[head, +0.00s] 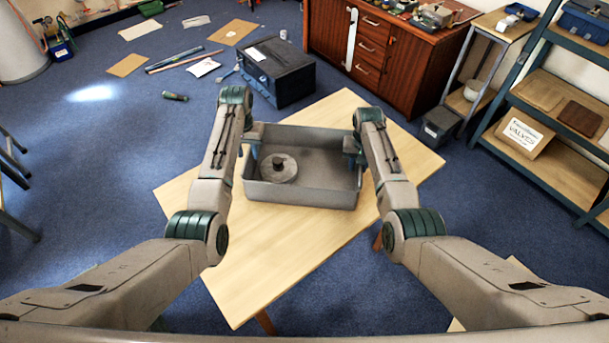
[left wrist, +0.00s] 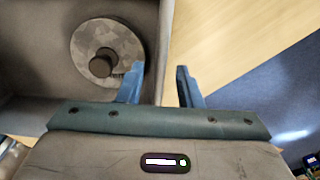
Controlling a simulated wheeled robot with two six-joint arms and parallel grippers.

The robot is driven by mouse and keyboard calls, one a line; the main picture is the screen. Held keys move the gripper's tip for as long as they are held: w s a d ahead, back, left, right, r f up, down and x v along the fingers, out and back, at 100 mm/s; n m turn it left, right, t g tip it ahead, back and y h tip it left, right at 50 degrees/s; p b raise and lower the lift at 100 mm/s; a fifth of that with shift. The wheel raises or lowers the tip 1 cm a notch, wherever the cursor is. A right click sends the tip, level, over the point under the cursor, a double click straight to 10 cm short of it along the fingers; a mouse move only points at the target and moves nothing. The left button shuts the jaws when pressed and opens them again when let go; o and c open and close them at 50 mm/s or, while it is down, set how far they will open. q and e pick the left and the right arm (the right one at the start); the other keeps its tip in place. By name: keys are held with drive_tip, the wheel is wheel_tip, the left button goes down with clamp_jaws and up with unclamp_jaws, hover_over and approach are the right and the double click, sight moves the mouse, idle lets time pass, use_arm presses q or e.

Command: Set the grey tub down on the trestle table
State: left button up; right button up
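The grey tub (head: 308,197) is over the middle of the light wooden trestle table (head: 260,267) and looks level. It seems to rest on the tabletop, though its underside is hidden. A round grey disc with a dark knob (head: 279,168) lies inside it, left of centre; it also shows in the left wrist view (left wrist: 85,50). My left gripper (head: 254,150) is at the tub's left wall. In the left wrist view its blue fingers (left wrist: 161,68) stand apart on either side of the wall, with gaps visible. My right gripper (head: 353,146) is at the right wall; its finger gap is hidden.
The tabletop is bare around the tub, with room in front and to the right. A dark toolbox (head: 277,75) stands on the blue carpet behind the table. A wooden cabinet (head: 372,50) and a shelf rack (head: 545,100) stand at the back right.

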use_arm(q)
wheel_tip(320, 180, up, 6)
drive_tip(key=shift+r, duration=0.35)
use_arm(e)
drive_tip(key=shift+r, duration=0.25)
wheel_tip(320, 180, up, 12)
drive_tip(key=shift+f, duration=0.25)
